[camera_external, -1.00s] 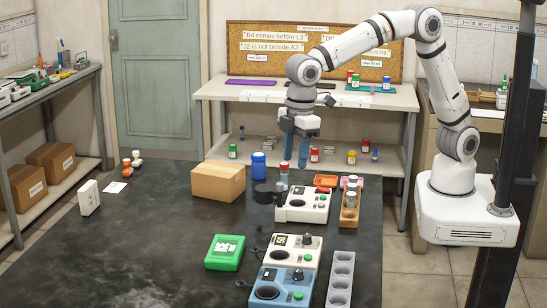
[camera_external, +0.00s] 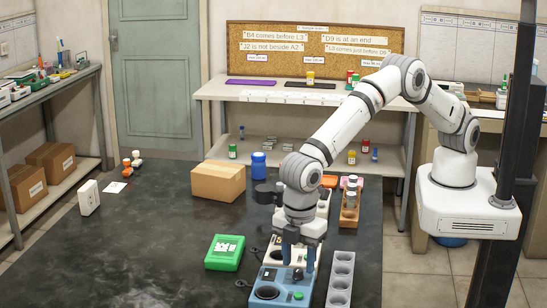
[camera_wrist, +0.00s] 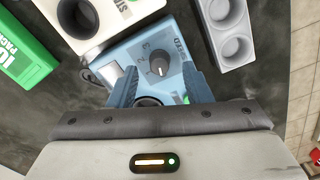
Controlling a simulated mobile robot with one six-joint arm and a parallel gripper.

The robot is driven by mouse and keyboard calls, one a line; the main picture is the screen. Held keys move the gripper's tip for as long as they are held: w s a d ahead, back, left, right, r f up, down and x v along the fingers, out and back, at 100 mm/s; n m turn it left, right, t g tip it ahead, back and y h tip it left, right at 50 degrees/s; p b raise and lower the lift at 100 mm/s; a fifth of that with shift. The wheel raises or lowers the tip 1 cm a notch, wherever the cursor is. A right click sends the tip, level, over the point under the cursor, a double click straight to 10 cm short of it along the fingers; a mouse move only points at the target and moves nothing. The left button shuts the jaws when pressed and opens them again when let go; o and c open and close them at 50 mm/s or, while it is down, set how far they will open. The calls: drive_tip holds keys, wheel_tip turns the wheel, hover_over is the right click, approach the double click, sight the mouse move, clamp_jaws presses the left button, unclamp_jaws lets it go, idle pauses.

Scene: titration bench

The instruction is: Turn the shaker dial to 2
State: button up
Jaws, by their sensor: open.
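The blue device (camera_external: 272,288), with a dark round well and a green button, stands on the dark table at the front. In the wrist view its blue face (camera_wrist: 140,48) carries the word SPEED and numerals including 2 and 3 beside a black dial (camera_wrist: 158,66). A short white mark shows on the dial; its exact setting is hard to read. My gripper (camera_external: 299,262) points down above the blue device, with its fingers apart. In the wrist view my gripper (camera_wrist: 160,83) is open and empty, with the dial between and just beyond its fingertips. In the external view the fingers hide the dial.
A cream device (camera_external: 272,252) stands directly behind the blue one, with another light device farther back. A grey rack with round wells (camera_external: 341,277) stands close on the right. A green box (camera_external: 225,252) is at the left. The table's left front is clear.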

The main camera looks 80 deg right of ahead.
drive_tip(key=shift+f, duration=1.05)
drive_tip(key=shift+c, duration=0.4)
clamp_jaws()
